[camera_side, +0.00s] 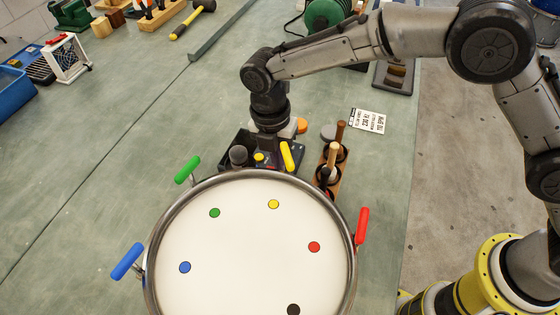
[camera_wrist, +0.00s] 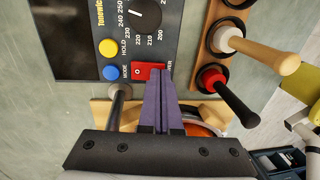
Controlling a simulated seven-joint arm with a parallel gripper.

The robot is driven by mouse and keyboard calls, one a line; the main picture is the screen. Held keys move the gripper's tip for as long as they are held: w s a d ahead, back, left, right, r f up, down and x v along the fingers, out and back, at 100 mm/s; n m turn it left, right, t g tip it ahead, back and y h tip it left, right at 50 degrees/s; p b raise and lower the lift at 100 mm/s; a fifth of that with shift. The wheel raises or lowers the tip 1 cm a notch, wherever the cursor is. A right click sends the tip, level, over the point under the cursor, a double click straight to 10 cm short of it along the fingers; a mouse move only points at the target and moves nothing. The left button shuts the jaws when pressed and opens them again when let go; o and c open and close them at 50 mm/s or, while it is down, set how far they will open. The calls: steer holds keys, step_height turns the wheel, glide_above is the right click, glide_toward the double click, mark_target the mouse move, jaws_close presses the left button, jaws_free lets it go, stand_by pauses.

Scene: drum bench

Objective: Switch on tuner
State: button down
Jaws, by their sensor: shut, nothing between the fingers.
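The tuner (camera_wrist: 148,35) is a dark box at the top of the wrist view, with a dial, a dark screen, a yellow HOLD button (camera_wrist: 108,47) and a blue MODE button (camera_wrist: 110,72). Its red power switch (camera_wrist: 140,70) shows an "O" mark on the left part. My gripper (camera_wrist: 160,76) is shut and empty, its purple fingers reaching over the right part of the switch and hiding some of it. I cannot tell whether the tips touch it. In the side view the tuner (camera_side: 288,168) sits behind the drum, under my wrist, and the fingertips are hidden there.
The drum (camera_side: 240,235) with coloured handles and dots stands in front of the tuner. A wooden rack (camera_side: 335,182) with sticks stands close to its right; a black-handled stick (camera_wrist: 237,105) shows near my fingers. A white card (camera_side: 369,122) lies behind.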

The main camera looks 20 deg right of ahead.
steer(key=shift+s+d+f, duration=0.1)
steer(key=shift+f, duration=0.15)
stand_by(0.3)
steer(key=shift+w+a+r, duration=0.25)
steer(key=shift+w+a, duration=0.35)
step_height(320, 180, up, 14)
steer(key=s+d, duration=0.1)
steer(key=shift+s, duration=0.15)
stand_by(0.5)
steer(key=shift+d, duration=0.1)
